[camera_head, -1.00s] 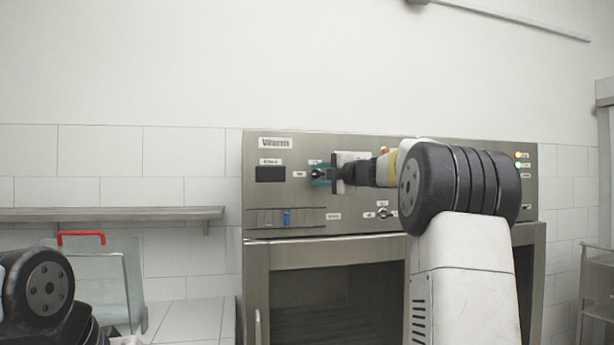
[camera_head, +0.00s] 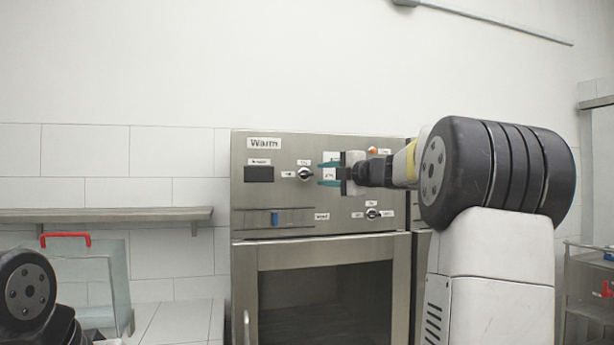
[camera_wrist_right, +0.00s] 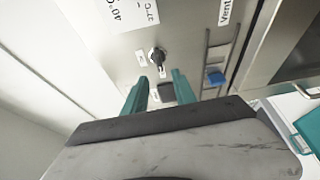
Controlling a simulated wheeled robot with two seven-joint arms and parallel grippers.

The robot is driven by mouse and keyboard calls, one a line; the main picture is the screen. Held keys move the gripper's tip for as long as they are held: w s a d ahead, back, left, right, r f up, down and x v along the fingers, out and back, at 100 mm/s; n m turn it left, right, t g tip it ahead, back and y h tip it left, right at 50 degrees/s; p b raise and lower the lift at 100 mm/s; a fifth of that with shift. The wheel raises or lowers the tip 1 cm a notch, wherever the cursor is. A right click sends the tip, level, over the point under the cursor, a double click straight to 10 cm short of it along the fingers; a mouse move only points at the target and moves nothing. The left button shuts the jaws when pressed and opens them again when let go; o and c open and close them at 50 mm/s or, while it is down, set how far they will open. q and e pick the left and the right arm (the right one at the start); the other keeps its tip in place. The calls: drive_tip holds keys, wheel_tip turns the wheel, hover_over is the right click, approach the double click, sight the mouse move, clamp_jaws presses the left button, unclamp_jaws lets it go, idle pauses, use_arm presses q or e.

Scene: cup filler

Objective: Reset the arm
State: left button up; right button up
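My right gripper (camera_head: 329,173) with teal fingers is in front of the warming cabinet's panel (camera_head: 345,145), just right of the upper black knob (camera_head: 305,174). In the right wrist view the two teal fingers (camera_wrist_right: 161,90) are apart with nothing between them. The knob (camera_wrist_right: 157,58) shows beyond the fingertips, clear of both. My left arm shows only in part at the lower left of the head view. Its gripper is out of view.
The cabinet has a dark display (camera_head: 259,174), a blue slider (camera_head: 275,218), a lower knob (camera_head: 372,213) and a closed glass door (camera_head: 325,300). A shelf (camera_head: 105,214) and a clear container with a red handle (camera_head: 66,236) are at left. A metal cart (camera_head: 585,290) stands at right.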

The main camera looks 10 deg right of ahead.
drive_tip(key=s+d+f+m+h, duration=0.2)
drive_tip(key=s+f+m+h, duration=0.4)
drive_tip(key=s+m+h, duration=0.75)
drive_tip(key=s+a+f+m+g+y, duration=0.4)
drive_tip(key=s+a+f+g, duration=0.1)
drive_tip(key=s+f, duration=0.6)
drive_tip(key=s+a+f+m+g+y, duration=0.4)
drive_tip(key=s+a+f, duration=0.4)
drive_tip(key=s+f, duration=0.4)
wheel_tip(320, 180, down, 2)
drive_tip(key=shift+a+f+m+g, duration=0.2)
drive_tip(key=shift+m+g, duration=0.25)
drive_tip(key=shift+g, duration=0.15)
drive_tip(key=shift+r, duration=0.1)
